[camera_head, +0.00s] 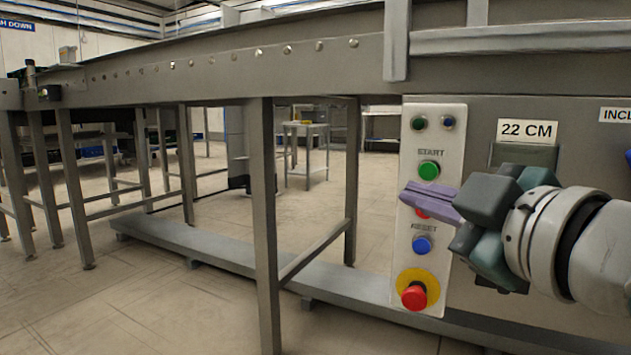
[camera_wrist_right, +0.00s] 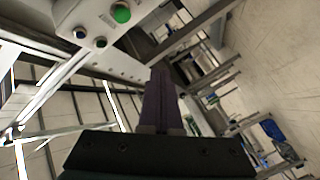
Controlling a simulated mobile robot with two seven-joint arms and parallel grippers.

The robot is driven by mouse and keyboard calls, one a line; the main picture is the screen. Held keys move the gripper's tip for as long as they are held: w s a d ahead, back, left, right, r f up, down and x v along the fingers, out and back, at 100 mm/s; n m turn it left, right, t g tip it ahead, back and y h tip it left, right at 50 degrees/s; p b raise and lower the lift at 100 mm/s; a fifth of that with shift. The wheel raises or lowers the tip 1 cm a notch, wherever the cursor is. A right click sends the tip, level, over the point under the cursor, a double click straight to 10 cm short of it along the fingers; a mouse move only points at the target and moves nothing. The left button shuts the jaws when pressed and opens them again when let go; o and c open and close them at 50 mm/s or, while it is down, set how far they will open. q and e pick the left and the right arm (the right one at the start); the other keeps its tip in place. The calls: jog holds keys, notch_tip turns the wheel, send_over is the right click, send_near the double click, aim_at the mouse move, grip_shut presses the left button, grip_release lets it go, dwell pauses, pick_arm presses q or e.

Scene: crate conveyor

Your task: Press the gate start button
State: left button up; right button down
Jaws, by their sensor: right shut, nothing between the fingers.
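The green start button (camera_head: 429,170) sits on a pale control panel (camera_head: 437,115) under the word START. It also shows at the top of the right wrist view (camera_wrist_right: 121,13). My right gripper (camera_head: 428,197) is shut and empty, its purple fingers pointing left in front of the panel, just below the green button. The fingers partly cover a red button (camera_head: 423,213) under it. In the right wrist view the fingers (camera_wrist_right: 159,85) are together, and the green button lies up and left of their tips. I cannot tell whether the fingertips touch the panel. My left gripper is not in view.
A blue reset button (camera_head: 421,244) and a red emergency stop (camera_head: 413,296) on a yellow disc are lower on the panel. Two small dark knobs or lamps sit at its top. The grey conveyor frame (camera_head: 220,70) runs left, with legs and a floor beam.

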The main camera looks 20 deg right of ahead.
aim_at(434, 179)
jog(key=shift+w+d, duration=0.1)
jog(key=shift+w+d+b, duration=0.35)
jog(key=shift+w+d, duration=1.05)
jog(key=shift+d, duration=0.25)
jog(key=shift+w+d+b, duration=0.3)
jog(key=shift+w+d, duration=1.05)
jog(key=shift+d, duration=0.25)
